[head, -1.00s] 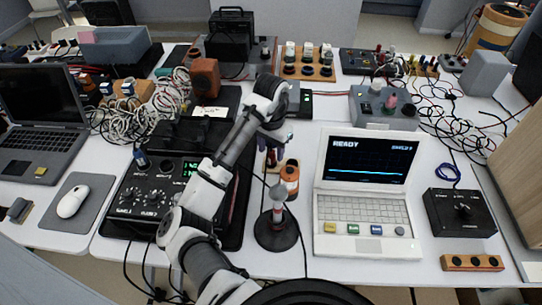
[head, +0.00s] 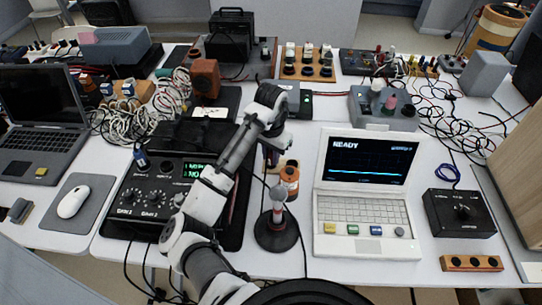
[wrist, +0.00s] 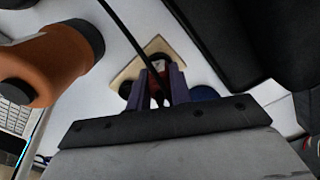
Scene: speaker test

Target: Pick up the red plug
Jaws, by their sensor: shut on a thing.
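My gripper (wrist: 161,94) shows in the wrist view with its two purple fingers close together. It is shut on a small red piece with a dark top, which seems to be the red plug (wrist: 154,79); the fingers hide much of it. A light wooden block (wrist: 127,78) with dark round parts lies below the fingertips; I cannot tell whether the plug touches it. In the head view my gripper (head: 271,158) hangs behind the orange bottle, and the plug is too small and covered to make out.
An orange bottle (head: 290,178) stands close beside my gripper, and looms at upper left in the wrist view (wrist: 62,62). A round black stand (head: 276,236) with an upright tool is in front. A white laptop (head: 368,215) lies right, a black control box (head: 150,200) left.

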